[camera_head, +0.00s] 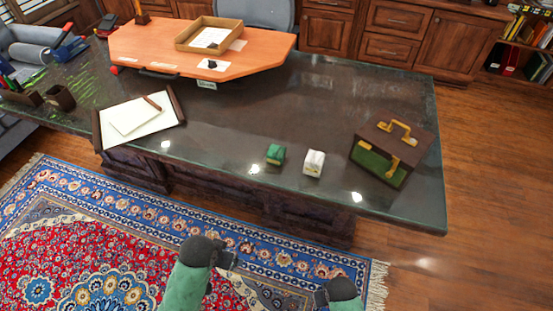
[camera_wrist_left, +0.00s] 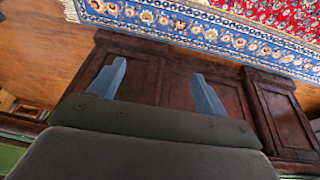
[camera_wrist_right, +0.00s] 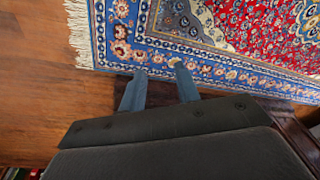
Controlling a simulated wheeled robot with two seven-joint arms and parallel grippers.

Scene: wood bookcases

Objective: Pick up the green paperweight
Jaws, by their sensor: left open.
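The green paperweight (camera_head: 275,154) is a small block near the front edge of the dark desk (camera_head: 245,115), just left of a similar white block (camera_head: 314,163). My left gripper (camera_wrist_left: 158,70) is open and empty, its two blue-grey fingers wide apart. In the head view it is low in front of the desk, over the rug and well apart from the paperweight. My right gripper (camera_wrist_right: 160,69) has its fingers apart with nothing between them. In the head view only part of it shows at the bottom edge. Neither wrist view shows the paperweight.
A brown and green box with gold handles (camera_head: 393,150) stands on the desk's right end. A writing pad (camera_head: 139,115) lies at the left. An orange board (camera_head: 150,45) with a tray (camera_head: 208,34) is at the back. The desk's middle is clear.

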